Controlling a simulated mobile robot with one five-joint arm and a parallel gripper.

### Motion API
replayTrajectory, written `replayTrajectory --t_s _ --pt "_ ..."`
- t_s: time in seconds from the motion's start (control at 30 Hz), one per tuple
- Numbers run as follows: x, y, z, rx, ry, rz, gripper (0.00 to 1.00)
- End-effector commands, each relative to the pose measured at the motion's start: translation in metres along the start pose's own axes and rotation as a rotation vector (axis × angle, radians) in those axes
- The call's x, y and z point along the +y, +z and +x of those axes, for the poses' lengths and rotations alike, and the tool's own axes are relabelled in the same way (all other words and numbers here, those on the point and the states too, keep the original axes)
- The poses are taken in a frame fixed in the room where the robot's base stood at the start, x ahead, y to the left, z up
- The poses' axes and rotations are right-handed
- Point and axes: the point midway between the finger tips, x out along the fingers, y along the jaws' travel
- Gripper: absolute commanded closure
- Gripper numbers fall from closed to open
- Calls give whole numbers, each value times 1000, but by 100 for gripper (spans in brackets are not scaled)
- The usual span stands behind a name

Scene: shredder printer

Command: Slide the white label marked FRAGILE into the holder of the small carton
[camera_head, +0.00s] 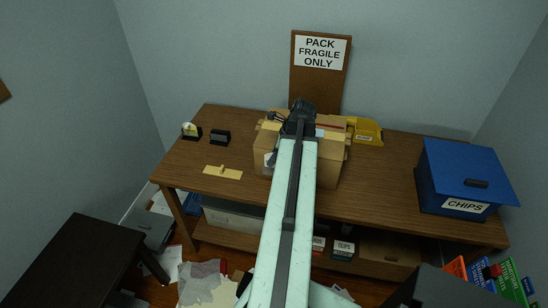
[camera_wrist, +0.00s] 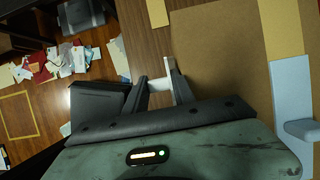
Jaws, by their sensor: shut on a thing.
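My gripper (camera_wrist: 160,88) is shut on a small white piece, the white label (camera_wrist: 159,84), seen nearly edge-on between the two dark fingers in the wrist view; no lettering is readable. A tan carton (camera_wrist: 215,50) fills the area just right of the fingers. In the head view, my gripper (camera_head: 300,108) is over the cartons on the table, and my arm covers much of them. A brown carton (camera_head: 328,165) shows to the right of the arm. I cannot tell which one is the small carton, and its holder is not clearly visible.
A yellow bin (camera_head: 368,132) stands behind right and a blue CHIPS box (camera_head: 466,178) at the right end. A dark block (camera_head: 220,137) and a flat wooden piece (camera_head: 223,173) lie to the left. The brown table (camera_head: 385,180) is clear between cartons and blue box.

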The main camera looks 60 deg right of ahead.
Motion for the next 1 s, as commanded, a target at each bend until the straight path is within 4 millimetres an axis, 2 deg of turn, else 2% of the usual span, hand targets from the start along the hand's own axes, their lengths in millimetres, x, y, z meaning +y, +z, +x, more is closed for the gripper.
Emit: replayTrajectory --t_s 0.03,0.1,0.6,1.0 --pt "3 -7 8 15 9 4 93" --pt "2 -7 8 14 8 3 100" --pt "-3 -4 8 12 1 2 100" --pt "0 -4 7 10 2 2 100"
